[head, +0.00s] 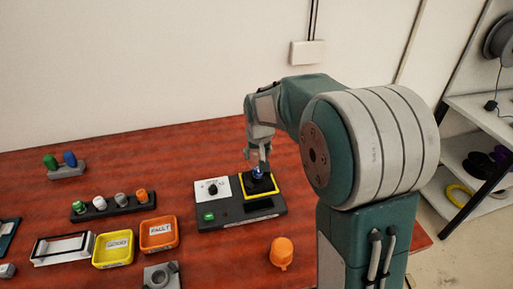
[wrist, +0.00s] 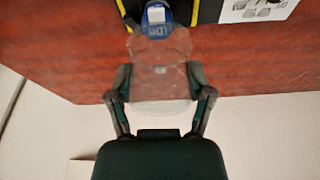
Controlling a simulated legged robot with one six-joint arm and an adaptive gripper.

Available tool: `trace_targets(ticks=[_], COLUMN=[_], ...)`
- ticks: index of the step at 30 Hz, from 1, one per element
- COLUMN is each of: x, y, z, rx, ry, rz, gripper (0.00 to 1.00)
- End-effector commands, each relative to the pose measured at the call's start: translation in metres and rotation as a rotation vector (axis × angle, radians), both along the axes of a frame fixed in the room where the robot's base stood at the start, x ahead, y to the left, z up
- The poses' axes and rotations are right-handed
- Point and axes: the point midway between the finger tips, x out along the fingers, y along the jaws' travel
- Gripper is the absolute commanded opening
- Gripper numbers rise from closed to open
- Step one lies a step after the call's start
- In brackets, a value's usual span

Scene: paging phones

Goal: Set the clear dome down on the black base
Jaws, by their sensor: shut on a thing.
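The clear dome (wrist: 160,52) is see-through and sits between the fingers of my gripper (wrist: 158,82) in the wrist view. My gripper is shut on it. In the head view my gripper (head: 258,160) is above the black base (head: 263,186), which has a yellow border. A blue piece with a pale label (wrist: 157,16) shows just beyond the dome in the wrist view; it also shows below my fingers in the head view (head: 257,173). The dome is too faint in the head view to tell whether it touches the base.
The base is part of a grey tester (head: 235,222) with a knob panel and green button. An orange capped piece (head: 282,251) stands in front. Trays marked GOOD (head: 113,262) and FAULT (head: 159,247), and a rack of coloured pegs (head: 113,212), are left.

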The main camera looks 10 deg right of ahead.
Motion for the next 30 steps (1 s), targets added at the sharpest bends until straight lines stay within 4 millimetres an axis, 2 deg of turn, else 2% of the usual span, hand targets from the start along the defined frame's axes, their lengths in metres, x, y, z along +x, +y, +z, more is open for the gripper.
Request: trace_targets(ticks=[4,30], x=[-0.0003,-0.0022], y=[-0.0001,-0.0007], z=[-0.0117,-0.0146], rx=[0.0,0.0], ry=[0.001,0.0], rz=[0.0,0.0], gripper=[0.2,0.2])
